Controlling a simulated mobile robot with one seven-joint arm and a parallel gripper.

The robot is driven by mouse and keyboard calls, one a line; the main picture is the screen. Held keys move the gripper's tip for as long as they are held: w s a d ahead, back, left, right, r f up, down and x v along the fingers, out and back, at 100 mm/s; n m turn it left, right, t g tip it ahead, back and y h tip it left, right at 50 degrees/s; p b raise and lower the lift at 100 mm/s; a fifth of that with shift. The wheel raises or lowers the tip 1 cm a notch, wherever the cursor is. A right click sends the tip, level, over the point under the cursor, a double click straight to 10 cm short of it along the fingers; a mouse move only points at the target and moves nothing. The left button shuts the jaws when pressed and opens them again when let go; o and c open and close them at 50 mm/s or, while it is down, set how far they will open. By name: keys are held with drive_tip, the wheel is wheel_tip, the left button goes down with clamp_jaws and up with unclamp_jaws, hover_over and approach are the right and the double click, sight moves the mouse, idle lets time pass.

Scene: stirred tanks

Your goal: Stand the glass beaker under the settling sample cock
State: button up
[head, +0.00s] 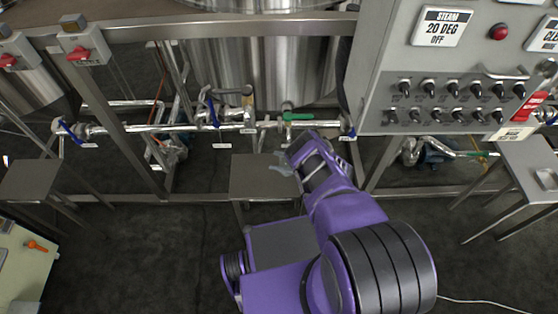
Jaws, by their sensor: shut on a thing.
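My gripper (288,158) reaches out from my purple arm over the right part of a small grey stand (255,178) below the pipe. A pale, see-through shape at its tip looks like the glass beaker (281,170); the gripper is shut on it. The beaker is small and partly hidden by the gripper, so I cannot tell whether it touches the stand top. A green-handled cock (297,116) sits on the pipe just above the gripper. Its label is too small to read, so I cannot confirm that it is the settling sample cock.
Blue-handled valves (213,112) sit along the same pipe. A control panel (440,80) with knobs hangs at the upper right. Other small stands are at the left (28,180) and right (538,160). Steel frame legs (122,130) flank the middle stand.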

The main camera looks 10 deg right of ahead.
drive_tip(key=shift+f, duration=0.25)
drive_tip(key=o, duration=1.4)
drive_tip(key=shift+r, duration=0.1)
drive_tip(key=shift+c, duration=0.2)
drive_tip(key=shift+r, duration=0.1)
drive_tip(key=shift+r+p, duration=0.25)
drive_tip(key=shift+p, duration=0.05)
drive_tip(key=v, duration=1.2)
drive_tip(key=shift+f, duration=0.2)
